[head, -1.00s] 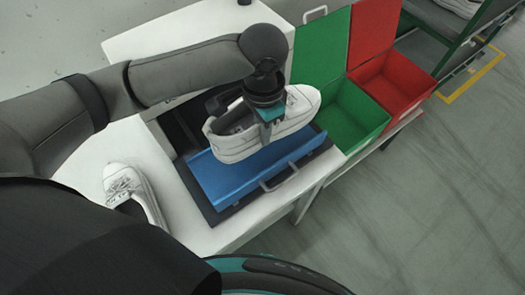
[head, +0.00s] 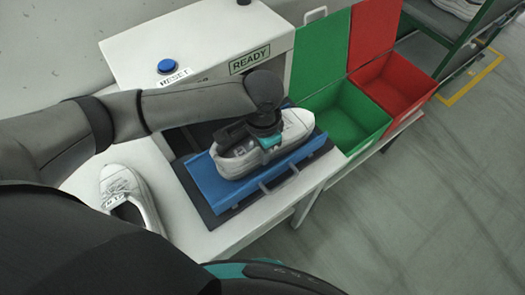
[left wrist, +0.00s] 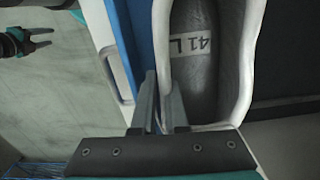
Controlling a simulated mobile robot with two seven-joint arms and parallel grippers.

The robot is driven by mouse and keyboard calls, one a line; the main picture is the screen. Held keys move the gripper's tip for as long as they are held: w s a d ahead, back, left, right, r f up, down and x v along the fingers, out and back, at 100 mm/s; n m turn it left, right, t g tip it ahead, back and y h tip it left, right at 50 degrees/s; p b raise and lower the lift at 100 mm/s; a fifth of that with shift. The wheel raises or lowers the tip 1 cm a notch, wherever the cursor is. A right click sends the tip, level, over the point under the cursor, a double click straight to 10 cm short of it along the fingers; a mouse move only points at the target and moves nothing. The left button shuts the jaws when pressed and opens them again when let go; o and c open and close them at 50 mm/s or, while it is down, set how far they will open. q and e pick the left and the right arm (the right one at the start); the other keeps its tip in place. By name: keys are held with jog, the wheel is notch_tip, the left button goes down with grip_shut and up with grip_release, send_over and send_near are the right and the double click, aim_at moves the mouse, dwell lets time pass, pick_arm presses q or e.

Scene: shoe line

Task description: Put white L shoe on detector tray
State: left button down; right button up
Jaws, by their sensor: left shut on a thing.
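The white L shoe (head: 297,125) lies lengthwise over the blue detector tray (head: 208,180). It looks to be on the tray or only just above it; I cannot tell if the sole touches. In the left wrist view its insole (left wrist: 196,75) reads "41 L". My left gripper (head: 268,145) is over the shoe opening, its fingers (left wrist: 160,108) shut on one side wall of the shoe. My right gripper (left wrist: 45,38) shows in the left wrist view, open and empty, away from the tray over the floor.
A second white shoe (head: 148,203) lies on the white table left of the tray. The white machine behind has a blue RESET button (head: 169,66) and a READY sign (head: 250,59). An open green bin (head: 345,115) and red bin (head: 395,82) stand to the right.

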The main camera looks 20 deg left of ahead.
pick_arm(q)
jog(key=c, duration=0.9)
grip_release()
jog(key=shift+c, duration=0.2)
notch_tip(320, 180, up, 12)
jog(key=shift+r+p, duration=0.15)
jog(key=shift+p, duration=0.75)
